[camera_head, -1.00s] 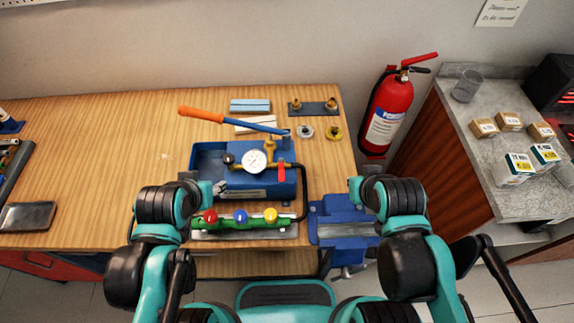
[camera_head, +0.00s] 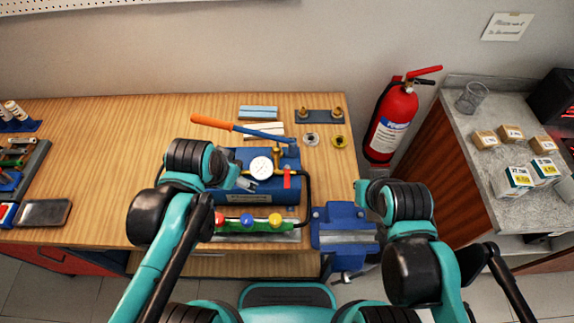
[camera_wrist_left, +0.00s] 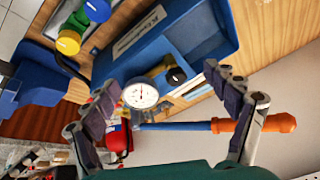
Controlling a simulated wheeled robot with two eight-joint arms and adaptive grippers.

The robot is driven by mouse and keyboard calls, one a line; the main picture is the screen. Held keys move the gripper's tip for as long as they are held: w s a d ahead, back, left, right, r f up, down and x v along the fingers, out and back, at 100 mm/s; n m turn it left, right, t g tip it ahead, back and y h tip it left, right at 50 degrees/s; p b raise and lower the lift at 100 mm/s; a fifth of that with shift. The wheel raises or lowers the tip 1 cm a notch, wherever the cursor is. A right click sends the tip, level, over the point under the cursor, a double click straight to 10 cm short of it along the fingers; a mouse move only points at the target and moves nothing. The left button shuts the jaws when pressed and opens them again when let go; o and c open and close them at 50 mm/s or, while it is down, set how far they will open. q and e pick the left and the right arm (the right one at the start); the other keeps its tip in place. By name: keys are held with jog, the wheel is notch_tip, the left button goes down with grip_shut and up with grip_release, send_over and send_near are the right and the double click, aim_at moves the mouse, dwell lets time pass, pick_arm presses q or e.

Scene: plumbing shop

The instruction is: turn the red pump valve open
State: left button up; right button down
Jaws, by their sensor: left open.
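The red pump valve (camera_head: 287,178) is a small red lever at the right front of the blue test pump (camera_head: 262,197), right of the white gauge (camera_head: 261,167). In the left wrist view I cannot pick out the lever; a finger crosses that area. My left gripper (camera_head: 245,182) is over the left part of the pump, left of the gauge and apart from the lever. Its jaws are open and empty in the wrist view (camera_wrist_left: 170,100), with the gauge (camera_wrist_left: 140,95) seen between them. My right gripper (camera_head: 361,192) is mostly hidden by its arm, above the blue vise.
An orange-ended pump handle (camera_head: 240,128) spans the pump's back. A green manifold (camera_head: 250,236) with coloured knobs lies in front. A black hose (camera_head: 309,190) curves right of the lever. The blue vise (camera_head: 345,225) stands at right. The table's left middle is clear.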

aim_at(287, 175)
pick_arm(q)
jog(key=w+d+r+m+g+p, duration=0.1)
jog(key=d+m, duration=0.1)
jog(key=w+d+r+m+g+p, duration=0.1)
jog(key=d+r+m+p, duration=0.1)
jog(key=d+m, duration=0.1)
jog(key=w+d+r+m+g+p, duration=0.1)
jog(key=d+m+p, duration=0.1)
jog(key=d, duration=0.1)
jog(key=shift+r+m, duration=0.3)
jog(key=shift+r, duration=0.1)
jog(key=d+m+g+p, duration=0.1)
jog(key=d+m, duration=0.1)
jog(key=d+m+g+p, duration=0.1)
jog(key=d+m, duration=0.2)
jog(key=shift+w+d+y+p, duration=0.2)
jog(key=shift+d+y+p, duration=0.1)
jog(key=shift+p, duration=0.1)
jog(key=shift+f, duration=0.3)
notch_tip(287, 175, down, 7)
jog(key=shift+a+f+b, duration=0.1)
jog(key=shift+f+b, duration=0.05)
jog(key=shift+b, duration=0.75)
jog(key=shift+c, duration=0.3)
jog(key=c, duration=1.1)
